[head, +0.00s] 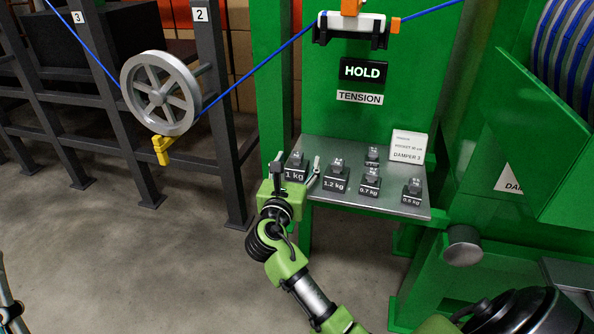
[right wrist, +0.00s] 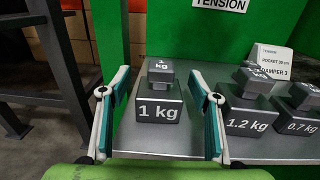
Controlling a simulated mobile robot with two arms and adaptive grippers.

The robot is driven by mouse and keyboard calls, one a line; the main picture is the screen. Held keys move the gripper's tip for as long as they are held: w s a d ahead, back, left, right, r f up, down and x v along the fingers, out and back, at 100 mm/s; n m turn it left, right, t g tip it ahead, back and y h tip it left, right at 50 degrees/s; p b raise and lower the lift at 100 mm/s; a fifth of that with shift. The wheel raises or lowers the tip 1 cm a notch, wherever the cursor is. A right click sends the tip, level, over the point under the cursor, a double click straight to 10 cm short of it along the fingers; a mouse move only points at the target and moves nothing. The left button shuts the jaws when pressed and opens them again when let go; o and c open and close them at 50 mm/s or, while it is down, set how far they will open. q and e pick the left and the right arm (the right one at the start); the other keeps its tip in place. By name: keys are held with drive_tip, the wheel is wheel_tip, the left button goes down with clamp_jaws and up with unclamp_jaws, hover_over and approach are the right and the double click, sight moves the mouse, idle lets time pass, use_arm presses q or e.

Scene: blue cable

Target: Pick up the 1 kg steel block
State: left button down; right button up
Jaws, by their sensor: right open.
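The 1 kg steel block (head: 294,174) is a dark grey block with a smaller knob on top, standing upright at the left end of the grey metal shelf (head: 390,205). In the right wrist view the 1 kg block (right wrist: 158,108) stands in the middle, its label facing me. My right gripper (right wrist: 159,92) is open, with one finger on each side of the block in the picture. Gaps show between the fingers and the block. In the head view the right gripper (head: 297,168) is at the shelf's left front. A small part of what looks like my left gripper (head: 9,303) shows at the left edge.
The 1.2 kg block (head: 337,180) stands just right of the 1 kg block. The 0.7 kg block (head: 370,182), the 0.5 kg block (head: 412,193) and another small block (head: 372,154) share the shelf. A white sign (head: 409,146) stands behind. A dark rack post (head: 219,110) rises at left.

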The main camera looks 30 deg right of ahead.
drive_tip(key=shift+c, duration=0.4)
clamp_jaws()
drive_tip(key=shift+r, duration=0.25)
